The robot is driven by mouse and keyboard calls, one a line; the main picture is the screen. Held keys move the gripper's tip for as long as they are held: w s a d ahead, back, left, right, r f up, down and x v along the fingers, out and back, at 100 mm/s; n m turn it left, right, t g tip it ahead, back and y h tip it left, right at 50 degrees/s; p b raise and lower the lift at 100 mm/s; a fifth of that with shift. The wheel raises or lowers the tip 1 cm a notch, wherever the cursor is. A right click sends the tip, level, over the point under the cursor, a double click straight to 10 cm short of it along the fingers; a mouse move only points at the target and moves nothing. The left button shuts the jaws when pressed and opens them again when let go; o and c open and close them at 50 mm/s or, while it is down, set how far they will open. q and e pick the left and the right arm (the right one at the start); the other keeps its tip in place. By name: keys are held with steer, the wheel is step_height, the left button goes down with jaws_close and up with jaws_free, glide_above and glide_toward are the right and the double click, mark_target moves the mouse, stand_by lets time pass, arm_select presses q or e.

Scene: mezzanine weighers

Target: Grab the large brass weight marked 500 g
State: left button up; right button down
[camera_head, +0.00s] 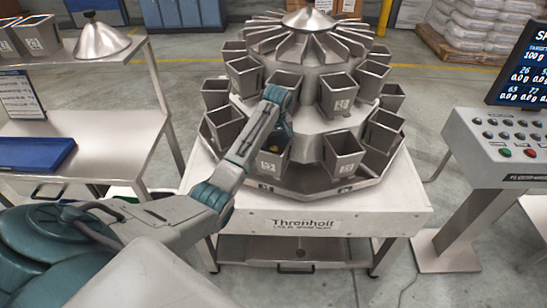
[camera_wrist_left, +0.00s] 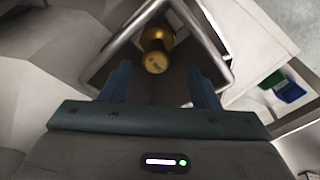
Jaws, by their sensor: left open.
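The brass weight (camera_wrist_left: 157,50) shows in the left wrist view as a gold cylinder with a rounded, lighter end. It lies inside a square metal bucket (camera_wrist_left: 203,32), whose bright rim frames it. Any marking on it is too small to read. My left gripper (camera_wrist_left: 160,70) is open and empty, its two blue fingers on either side of the near part of the bucket opening, with the weight beyond and between them. In the head view, my left gripper (camera_head: 284,130) is mostly hidden behind my wrist, over a front bucket (camera_head: 268,166) of the weigher. The weight is hidden there.
Metal buckets ring the multihead weigher (camera_head: 307,85) closely on two levels, including one beside my gripper (camera_head: 342,155). A steel bench (camera_head: 110,135) with a blue tray (camera_head: 35,153) stands at left. A control console (camera_head: 500,150) stands at right.

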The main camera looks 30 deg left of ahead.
mark_target(274, 148)
arm_select(q)
steer(key=f, duration=0.1)
steer(key=f+p, duration=0.1)
steer(key=f, duration=0.1)
steer(key=shift+w+f+p, duration=0.3)
steer(key=shift+w+f, duration=0.05)
steer(key=shift+f, duration=0.05)
steer(key=shift+a+f, duration=0.1)
steer(key=shift+f, duration=0.4)
arm_select(e)
steer(key=shift+w+r, duration=0.9)
steer(key=shift+r, duration=0.15)
arm_select(q)
steer(key=shift+c, duration=1)
jaws_close()
arm_select(e)
steer(key=shift+s, duration=0.15)
